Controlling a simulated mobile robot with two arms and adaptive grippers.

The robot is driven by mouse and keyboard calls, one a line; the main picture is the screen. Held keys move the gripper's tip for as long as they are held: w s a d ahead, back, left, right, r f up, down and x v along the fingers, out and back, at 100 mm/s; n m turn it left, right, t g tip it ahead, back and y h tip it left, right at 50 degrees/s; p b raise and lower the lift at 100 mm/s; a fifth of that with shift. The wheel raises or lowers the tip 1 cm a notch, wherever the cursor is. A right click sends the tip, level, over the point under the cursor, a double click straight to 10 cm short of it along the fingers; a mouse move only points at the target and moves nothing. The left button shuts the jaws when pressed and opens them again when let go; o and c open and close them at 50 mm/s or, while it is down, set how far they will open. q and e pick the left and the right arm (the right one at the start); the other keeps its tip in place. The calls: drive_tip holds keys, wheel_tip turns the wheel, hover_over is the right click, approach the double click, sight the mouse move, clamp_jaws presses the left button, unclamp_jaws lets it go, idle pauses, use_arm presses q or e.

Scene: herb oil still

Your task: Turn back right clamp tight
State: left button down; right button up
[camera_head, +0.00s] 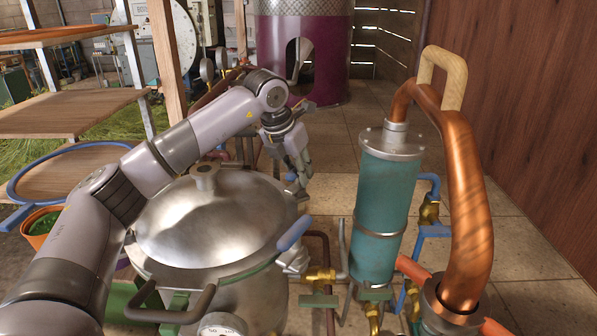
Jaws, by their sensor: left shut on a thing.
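The still pot (205,225) stands in the middle with its domed steel lid (210,215) seated on it. My left arm reaches over the pot from the left, and my left gripper (296,182) points down at the lid's back right rim. It is shut on the back right clamp, which is mostly hidden by the fingers. Its exact angle cannot be told. Another clamp with a blue-grey handle (294,233) shows at the lid's right front rim. My right gripper is not in view.
A teal condenser column (385,205) and a thick copper pipe (466,200) with a wooden handle (444,72) stand to the right. Brass valves (318,275) and pipes lie low between. Wooden shelves (75,112) are at left, and a purple tank (305,55) is behind.

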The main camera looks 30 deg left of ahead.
use_arm(q)
drive_tip(key=m+p, duration=0.1)
drive_tip(key=m, duration=0.1)
drive_tip(key=m+h, duration=0.1)
drive_tip(key=m, duration=0.1)
drive_tip(key=shift+r+g+h+p, duration=0.2)
drive_tip(key=shift+g+h+p, duration=0.1)
drive_tip(key=shift+p, duration=0.05)
drive_tip(key=shift+m+g+h+p, duration=0.3)
drive_tip(key=shift+m+p, duration=0.2)
drive_tip(key=shift+m, duration=0.6)
drive_tip(key=shift+f, duration=0.1)
drive_tip(key=c, duration=1.5)
unclamp_jaws()
drive_tip(key=shift+o, duration=0.2)
drive_tip(key=shift+a, duration=0.1)
drive_tip(key=v, duration=1.2)
drive_tip(key=shift+w, duration=0.1)
